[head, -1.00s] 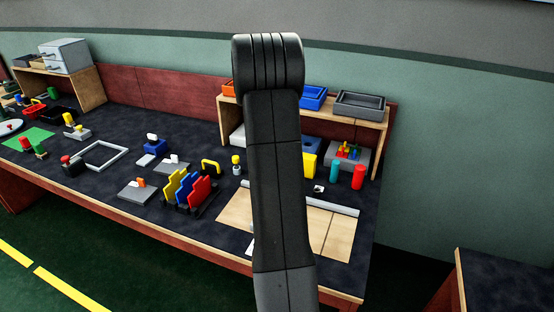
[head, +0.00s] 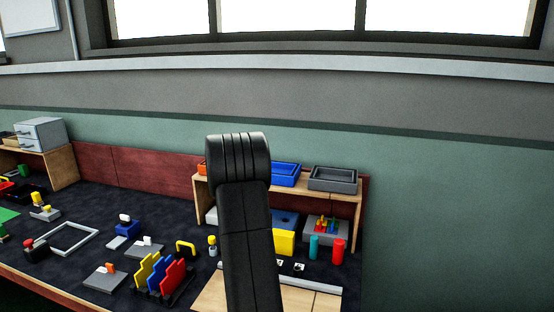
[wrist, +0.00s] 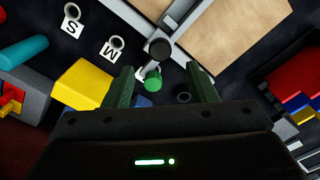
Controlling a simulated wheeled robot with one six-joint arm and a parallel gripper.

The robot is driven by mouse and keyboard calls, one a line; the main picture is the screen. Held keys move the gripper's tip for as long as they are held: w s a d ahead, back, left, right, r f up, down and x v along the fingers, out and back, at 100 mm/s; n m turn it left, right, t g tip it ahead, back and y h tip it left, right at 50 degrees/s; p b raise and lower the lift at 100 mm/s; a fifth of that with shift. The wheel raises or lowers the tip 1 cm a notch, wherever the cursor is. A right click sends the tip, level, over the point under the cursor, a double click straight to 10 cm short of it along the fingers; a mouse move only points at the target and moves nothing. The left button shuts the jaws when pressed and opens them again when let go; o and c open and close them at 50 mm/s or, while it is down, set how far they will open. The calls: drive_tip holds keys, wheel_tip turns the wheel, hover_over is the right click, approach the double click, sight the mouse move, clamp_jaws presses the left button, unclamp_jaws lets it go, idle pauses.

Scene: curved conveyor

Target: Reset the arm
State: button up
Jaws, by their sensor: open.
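My gripper (wrist: 159,68) shows in the wrist view as two dark green fingers, spread apart with nothing clamped between them. A green cylinder (wrist: 153,83) and a black round knob (wrist: 159,48) show in the gap between the fingers, beyond them over the bench. I cannot tell how far they are from the fingertips. In the head view, my arm rises dark in front of the bench and my gripper is hidden.
The dark bench (head: 75,240) carries a grey frame (head: 66,238), red, blue and yellow plates (head: 160,275) and a pale wooden board (head: 300,297). A wooden shelf (head: 345,195) holds blue (head: 286,174) and grey (head: 333,178) trays. Teal (head: 314,247) and red (head: 338,251) cylinders stand nearby.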

wheel_tip(320, 180, down, 7)
drive_tip(key=shift+r, duration=0.2)
drive_tip(key=shift+d, duration=0.1)
drive_tip(key=shift+r, duration=0.1)
